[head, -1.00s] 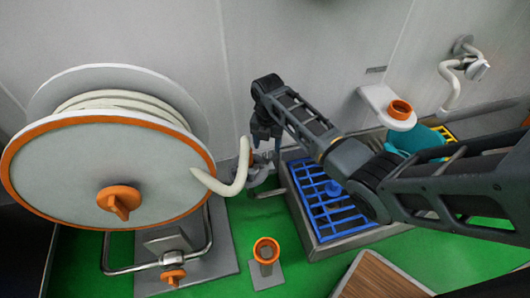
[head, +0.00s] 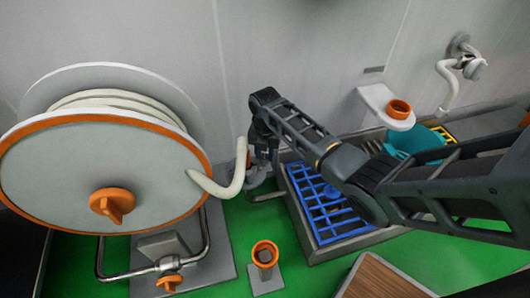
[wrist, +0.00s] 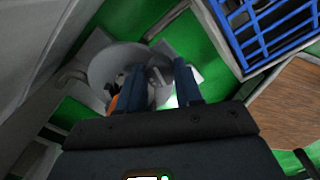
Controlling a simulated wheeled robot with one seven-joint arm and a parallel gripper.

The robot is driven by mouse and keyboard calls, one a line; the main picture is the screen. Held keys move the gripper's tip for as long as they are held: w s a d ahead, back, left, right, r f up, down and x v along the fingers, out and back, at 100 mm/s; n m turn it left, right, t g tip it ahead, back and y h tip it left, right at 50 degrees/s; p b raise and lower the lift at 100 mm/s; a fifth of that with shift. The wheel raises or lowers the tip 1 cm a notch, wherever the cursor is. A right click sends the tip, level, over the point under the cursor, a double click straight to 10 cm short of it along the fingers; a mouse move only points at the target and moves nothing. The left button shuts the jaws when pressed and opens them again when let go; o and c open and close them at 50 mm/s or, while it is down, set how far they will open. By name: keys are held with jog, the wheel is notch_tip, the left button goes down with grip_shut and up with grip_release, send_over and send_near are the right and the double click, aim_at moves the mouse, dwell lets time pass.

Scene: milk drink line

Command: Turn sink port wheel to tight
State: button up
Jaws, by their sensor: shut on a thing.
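My gripper (head: 261,158) reaches down at a grey metal fitting (head: 257,177) low on the wall side, between the hose reel and the blue grating. In the wrist view my two dark fingers (wrist: 160,86) stand on either side of a grey bar-like part in front of a round grey disc (wrist: 112,62). I take this part to be the sink port wheel, and the fingers are shut on it.
A large hose reel (head: 90,170) with a white hose end (head: 222,188) stands close on the left. A blue grating (head: 322,205) lies to the right. An orange-rimmed cup (head: 265,253) stands in front on the green floor. A wooden top (head: 378,278) is at the lower right.

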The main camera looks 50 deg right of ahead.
jog(key=c, duration=0.4)
jog(key=shift+r+m+p, duration=0.1)
jog(key=shift+m+p, duration=0.3)
jog(key=shift+p, duration=0.05)
jog(key=shift+r+m+p, duration=0.1)
jog(key=shift+m+p, duration=0.5)
jog(key=m+p, duration=0.2)
jog(key=m, duration=0.1)
jog(key=shift+s, duration=0.1)
jog(key=m+p, duration=0.2)
jog(key=m, duration=0.3)
jog(key=m+p, duration=0.1)
jog(key=m, duration=0.3)
jog(key=shift+s+m+p, duration=0.1)
jog(key=shift+m+p, duration=0.3)
jog(key=shift+f, duration=0.2)
